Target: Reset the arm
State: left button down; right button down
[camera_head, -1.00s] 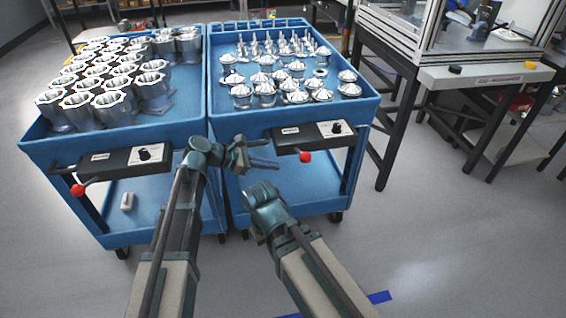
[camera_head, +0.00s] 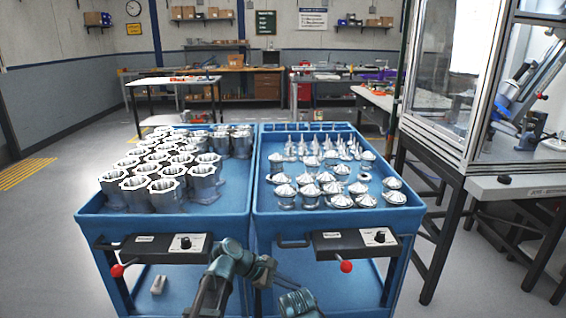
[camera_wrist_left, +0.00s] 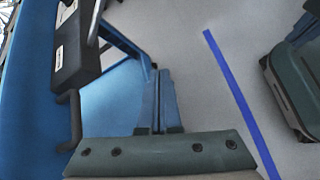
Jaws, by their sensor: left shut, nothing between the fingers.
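My left arm comes up from the bottom of the head view. Its gripper (camera_head: 292,283) points right, in front of the right blue cart (camera_head: 330,222) and below its handle height. In the left wrist view the two fingers (camera_wrist_left: 158,103) lie together, shut, with nothing between them. My right arm (camera_head: 298,303) shows only as a small part at the bottom edge of the head view.
The left blue cart (camera_head: 150,228) holds several machined housings (camera_head: 165,165). The right cart holds several cone-topped parts (camera_head: 310,190). Black control boxes with red knobs (camera_head: 346,267) stick out in front. A glass-walled machine (camera_head: 445,90) stands right. Blue floor tape (camera_wrist_left: 235,90) crosses open floor.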

pick_arm(q)
jog(key=s+a+f+m+y, duration=0.45)
jog(key=s+a+m, duration=0.25)
jog(key=a, duration=0.3)
jog(key=s+a+f+m+y, duration=0.4)
jog(key=s+a+m+y, duration=0.15)
jog(key=a, duration=0.45)
jog(key=s+d+r+m+p, duration=0.1)
jog(key=s+d+r+p, duration=0.1)
jog(key=r+p, duration=0.4)
jog(key=s+d+r+m+g+p, duration=0.1)
jog(key=s+d+r+m+p, duration=0.1)
jog(key=d+r+p, duration=0.3)
jog(key=s+d+r+m+y+p, duration=0.1)
jog(key=s+d+r+m+p, duration=0.1)
jog(key=r+p, duration=0.7)
jog(key=shift+s+d+r+g, duration=0.2)
jog(key=shift+d+g, duration=0.2)
jog(key=shift+d, duration=0.3)
